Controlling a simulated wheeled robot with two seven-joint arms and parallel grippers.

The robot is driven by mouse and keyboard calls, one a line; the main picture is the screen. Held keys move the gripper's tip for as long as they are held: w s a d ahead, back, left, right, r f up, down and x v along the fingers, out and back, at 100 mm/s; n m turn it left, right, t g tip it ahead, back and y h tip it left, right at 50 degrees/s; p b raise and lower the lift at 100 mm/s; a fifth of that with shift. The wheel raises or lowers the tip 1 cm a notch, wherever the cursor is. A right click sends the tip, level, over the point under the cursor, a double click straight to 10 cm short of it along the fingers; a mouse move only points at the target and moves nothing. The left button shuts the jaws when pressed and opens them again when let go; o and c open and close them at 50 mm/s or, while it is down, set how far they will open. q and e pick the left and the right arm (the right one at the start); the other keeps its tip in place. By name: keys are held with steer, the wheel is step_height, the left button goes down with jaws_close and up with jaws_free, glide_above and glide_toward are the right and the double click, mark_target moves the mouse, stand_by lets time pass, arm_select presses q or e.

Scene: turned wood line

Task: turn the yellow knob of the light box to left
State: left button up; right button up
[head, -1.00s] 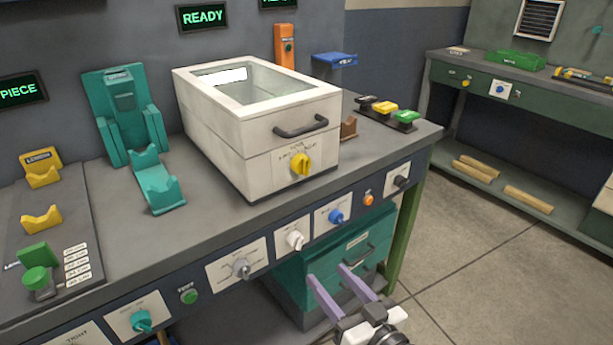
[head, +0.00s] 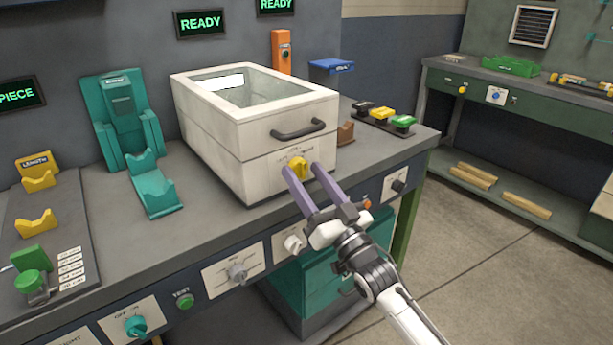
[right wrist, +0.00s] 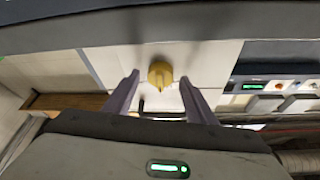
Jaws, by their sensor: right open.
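The white light box (head: 225,148) stands on the workbench with a glass-topped lid and a dark handle (head: 298,130) on its front. Its yellow knob (head: 299,166) is low on the front face, partly hidden by my right gripper in the head view. My right gripper (head: 302,168) is open, its two purple fingers pointing at the box front, one on each side of the knob in the picture. In the right wrist view the yellow knob (right wrist: 160,75) shows between the open fingertips, with a gap on both sides. My left gripper is out of view.
The bench's front panel carries other knobs, among them a grey one (head: 238,271) and a white one (head: 293,243). A teal cradle stand (head: 122,125) is left of the box. Black, yellow and green buttons (head: 383,115) are right of it.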

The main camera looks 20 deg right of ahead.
steer(key=shift+w, duration=0.15)
steer(key=shift+c, duration=0.6)
steer(key=c, duration=0.9)
